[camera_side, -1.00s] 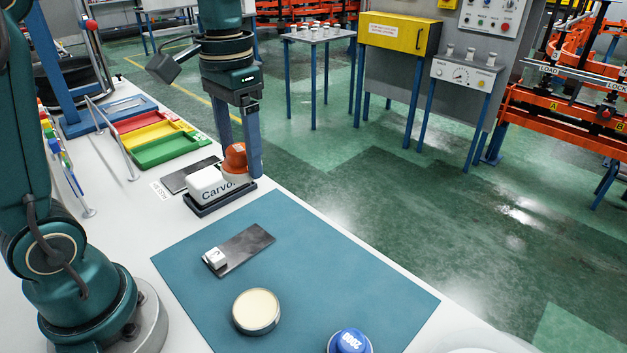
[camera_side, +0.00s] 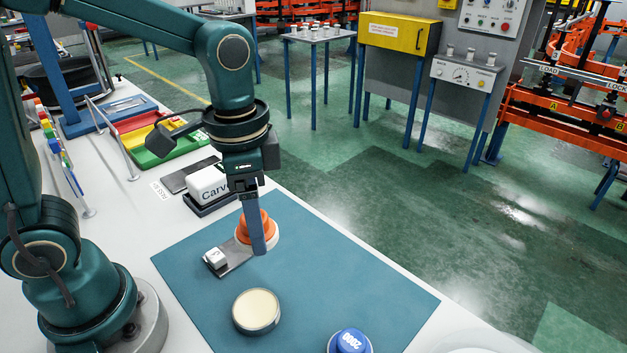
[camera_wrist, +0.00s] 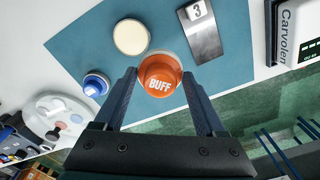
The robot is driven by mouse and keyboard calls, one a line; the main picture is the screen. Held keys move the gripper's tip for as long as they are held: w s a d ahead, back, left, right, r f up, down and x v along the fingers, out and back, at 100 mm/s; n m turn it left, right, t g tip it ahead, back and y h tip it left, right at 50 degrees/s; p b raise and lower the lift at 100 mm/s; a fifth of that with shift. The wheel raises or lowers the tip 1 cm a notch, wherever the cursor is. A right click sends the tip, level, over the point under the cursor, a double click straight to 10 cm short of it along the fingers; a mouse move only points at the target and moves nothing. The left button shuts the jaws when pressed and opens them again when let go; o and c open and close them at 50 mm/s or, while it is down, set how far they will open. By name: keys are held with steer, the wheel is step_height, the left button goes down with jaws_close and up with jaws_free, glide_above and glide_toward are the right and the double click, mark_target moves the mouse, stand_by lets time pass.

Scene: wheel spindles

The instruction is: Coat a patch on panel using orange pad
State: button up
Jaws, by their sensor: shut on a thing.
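My gripper (camera_side: 257,228) is shut on the orange pad (camera_side: 246,224), which has a pale underside. In the wrist view, the orange pad (camera_wrist: 160,84) shows the word BUFF between the fingers. The dark flat panel (camera_side: 234,264) lies on the blue-green mat, with a white block marked 3 (camera_side: 215,257) at its near left end. The pad is at the panel's far end and hides part of it. I cannot tell whether the pad touches the panel. The panel (camera_wrist: 207,47) is above and right of the pad in the wrist view.
A round tin with a cream top (camera_side: 256,311) and a blue pad marked 2000 (camera_side: 349,341) stand on the mat (camera_side: 330,265). A white block lettered Carvolen (camera_side: 206,184) sits in a dark tray behind. Coloured trays (camera_side: 165,150) lie farther back. The mat's right side is clear.

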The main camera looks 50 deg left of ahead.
mark_target(257, 308)
steer(key=shift+s+d+f+m, duration=0.45)
steer(key=shift+s+d+f, duration=0.25)
steer(key=shift+f, duration=0.55)
steer(key=shift+s+d+f+m, duration=0.55)
steer(key=shift+s+f, duration=0.15)
steer(key=shift+f, duration=0.55)
steer(key=shift+s+d+f+m, duration=0.4)
steer(key=shift+s+d+f, duration=0.3)
steer(key=shift+f, duration=0.55)
steer(key=shift+f, duration=0.55)
step_height(257, 308, up, 7)
steer(key=shift+a, duration=0.1)
stand_by(0.6)
